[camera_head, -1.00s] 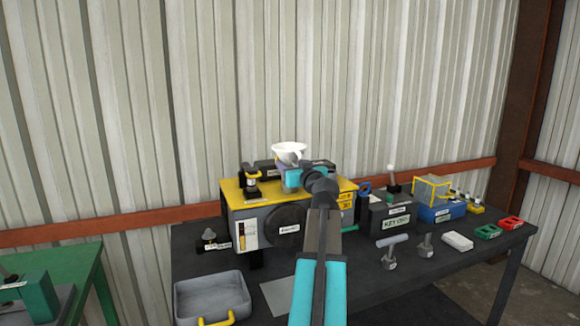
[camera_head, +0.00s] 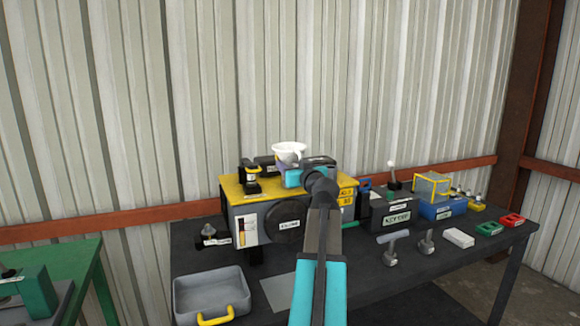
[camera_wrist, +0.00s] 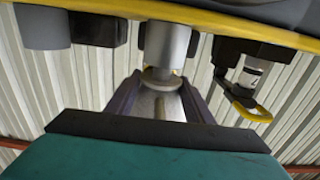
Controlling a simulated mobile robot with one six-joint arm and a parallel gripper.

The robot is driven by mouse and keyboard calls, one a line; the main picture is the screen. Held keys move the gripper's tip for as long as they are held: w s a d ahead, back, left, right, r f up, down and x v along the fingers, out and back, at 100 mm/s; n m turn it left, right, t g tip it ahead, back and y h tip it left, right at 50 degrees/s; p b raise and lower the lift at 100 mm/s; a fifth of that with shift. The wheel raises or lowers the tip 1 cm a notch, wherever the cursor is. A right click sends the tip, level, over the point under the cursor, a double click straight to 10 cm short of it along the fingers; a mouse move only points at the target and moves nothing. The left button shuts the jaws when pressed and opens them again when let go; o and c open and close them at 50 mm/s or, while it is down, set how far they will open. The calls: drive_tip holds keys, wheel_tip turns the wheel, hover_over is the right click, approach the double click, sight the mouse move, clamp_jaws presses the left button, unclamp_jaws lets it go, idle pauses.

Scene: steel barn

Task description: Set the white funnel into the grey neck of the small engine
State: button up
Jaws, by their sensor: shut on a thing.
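The white funnel (camera_head: 289,149) is upright above the yellow top of the small engine (camera_head: 233,187), its wide mouth up. My gripper (camera_wrist: 155,98) is shut on the funnel, its purple fingers on both sides of the pale cone (camera_wrist: 158,103) in the wrist view. That view is upside down. The grey neck (camera_wrist: 166,45) stands on the engine's yellow top, in line with the funnel's narrow end. The two meet or overlap in the picture; I cannot tell how far the spout is inside. In the head view my gripper hides the neck.
A black fitting with a yellow loop (camera_wrist: 246,102) stands beside the neck. A grey tray (camera_head: 212,294) with a yellow handle is at the front left of the dark bench (camera_head: 365,282). A black box and a blue box (camera_head: 441,209) stand to the right.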

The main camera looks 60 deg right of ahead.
drive_tip(key=shift+f+b, duration=1.05)
drive_tip(key=shift+b, duration=0.1)
drive_tip(key=o, duration=1.6)
drive_tip(key=shift+s, duration=0.1)
drive_tip(key=b+v, duration=0.2)
drive_tip(key=v, duration=1.1)
drive_tip(key=shift+s+a, duration=0.25)
